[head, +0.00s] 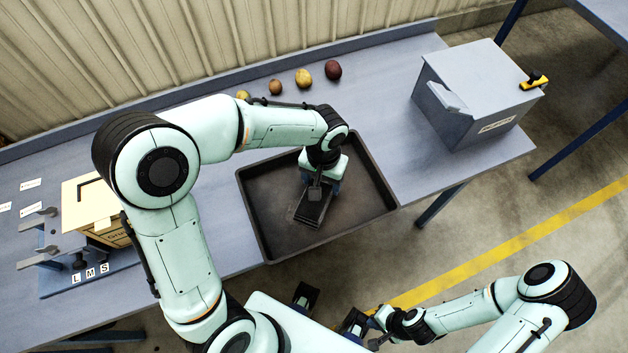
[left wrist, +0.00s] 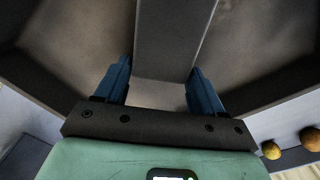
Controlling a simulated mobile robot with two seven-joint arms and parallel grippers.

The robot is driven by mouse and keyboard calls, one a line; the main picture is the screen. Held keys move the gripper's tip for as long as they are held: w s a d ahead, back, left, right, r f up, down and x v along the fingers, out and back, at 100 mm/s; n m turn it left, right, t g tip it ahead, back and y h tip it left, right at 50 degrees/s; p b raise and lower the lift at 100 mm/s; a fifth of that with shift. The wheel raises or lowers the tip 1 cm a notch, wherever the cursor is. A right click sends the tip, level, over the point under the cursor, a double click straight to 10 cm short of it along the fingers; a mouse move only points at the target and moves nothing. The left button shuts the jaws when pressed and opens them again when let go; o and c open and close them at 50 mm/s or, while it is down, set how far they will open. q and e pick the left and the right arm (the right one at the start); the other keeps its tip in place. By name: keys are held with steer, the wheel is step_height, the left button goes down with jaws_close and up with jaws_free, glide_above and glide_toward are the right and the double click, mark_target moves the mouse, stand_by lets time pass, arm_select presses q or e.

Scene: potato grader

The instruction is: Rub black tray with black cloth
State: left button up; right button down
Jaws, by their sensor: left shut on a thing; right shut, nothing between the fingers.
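The black tray (head: 376,208) is a shallow rectangular tray at the front of the bench, and its dark inside also fills much of the left wrist view (left wrist: 70,40). My left gripper (head: 316,190) reaches down into the tray and is shut on the black cloth (head: 310,214), a dark flat strip at the tray floor. In the left wrist view the cloth (left wrist: 175,40) runs away from between the blue fingers (left wrist: 160,88). Whether the cloth touches the floor is hard to tell. My right gripper (head: 354,322) is shut and empty, low in front of the bench.
Several potatoes (head: 303,77) lie in a row behind the tray. A grey lidded box (head: 470,95) with a yellow-black handle stands at the right end. A sizing stand marked L, M, S (head: 90,278) with a cream box (head: 88,200) is at the left.

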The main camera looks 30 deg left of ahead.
arm_select(q)
steer(key=shift+w+d, duration=0.15)
steer(key=shift+r+p, duration=1)
steer(key=shift+r, duration=0.55)
steer(key=shift+r+p, duration=0.8)
steer(key=shift+r, duration=0.7)
arm_select(e)
steer(key=shift+w+r, duration=0.45)
steer(key=shift+r, duration=0.3)
steer(key=shift+w+r, duration=0.4)
steer(key=shift+r, duration=0.3)
steer(key=shift+w+r, duration=0.45)
steer(key=shift+r, duration=0.3)
arm_select(q)
steer(key=shift+r, duration=0.2)
steer(key=shift+w+r+p, duration=0.1)
steer(key=shift+r+p, duration=0.75)
steer(key=shift+r, duration=0.5)
steer(key=shift+f, duration=0.1)
arm_select(e)
steer(key=shift+w+r+t, duration=0.3)
steer(key=shift+w+r, duration=0.5)
steer(key=shift+r, duration=0.25)
